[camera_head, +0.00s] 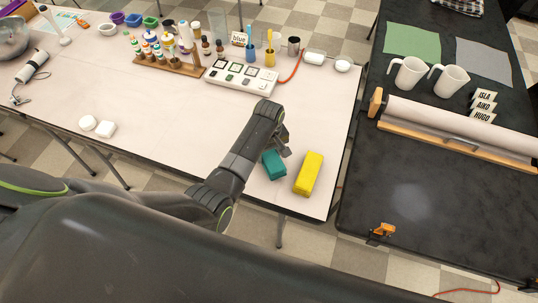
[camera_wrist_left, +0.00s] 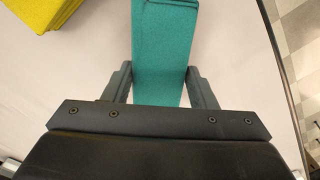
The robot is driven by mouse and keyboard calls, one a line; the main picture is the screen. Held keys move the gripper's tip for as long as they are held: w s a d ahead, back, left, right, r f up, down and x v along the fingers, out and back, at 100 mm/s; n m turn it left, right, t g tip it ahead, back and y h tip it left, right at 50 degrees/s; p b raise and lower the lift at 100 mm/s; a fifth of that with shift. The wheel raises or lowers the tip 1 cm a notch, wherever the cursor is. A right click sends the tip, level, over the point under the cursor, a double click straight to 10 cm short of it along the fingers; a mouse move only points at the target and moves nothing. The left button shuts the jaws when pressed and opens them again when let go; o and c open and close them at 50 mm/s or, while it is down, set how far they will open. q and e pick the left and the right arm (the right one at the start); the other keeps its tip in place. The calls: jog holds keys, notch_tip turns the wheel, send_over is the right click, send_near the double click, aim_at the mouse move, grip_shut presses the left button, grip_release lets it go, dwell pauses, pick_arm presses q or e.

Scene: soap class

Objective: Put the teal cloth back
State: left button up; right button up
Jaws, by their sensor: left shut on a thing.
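The teal cloth (camera_head: 274,164) is a folded block near the front right of the white table (camera_head: 165,105). My left gripper (camera_head: 284,150) comes down over its far end in the head view. In the left wrist view the teal cloth (camera_wrist_left: 163,45) lies between the two fingers of my left gripper (camera_wrist_left: 162,85), which is shut on it. Whether the cloth touches the table is hard to tell. A folded yellow cloth (camera_head: 308,173) lies just right of the teal one, apart from it; it also shows in the left wrist view (camera_wrist_left: 42,14). My right gripper is not in view.
A white tray of swatches (camera_head: 241,79), a wooden rack with bottles (camera_head: 170,62) and cups stand at the back. Two white soaps (camera_head: 97,126) lie at the left front. A black table (camera_head: 400,185) stands to the right across a gap.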

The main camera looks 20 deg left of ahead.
aim_at(269, 153)
pick_arm(q)
jog(key=shift+f, duration=1.2)
jog(key=o, duration=0.9)
jog(key=shift+o, duration=0.2)
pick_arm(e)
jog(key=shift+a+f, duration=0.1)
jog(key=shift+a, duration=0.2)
pick_arm(q)
notch_tip(269, 153, up, 12)
jog(key=shift+r, duration=0.2)
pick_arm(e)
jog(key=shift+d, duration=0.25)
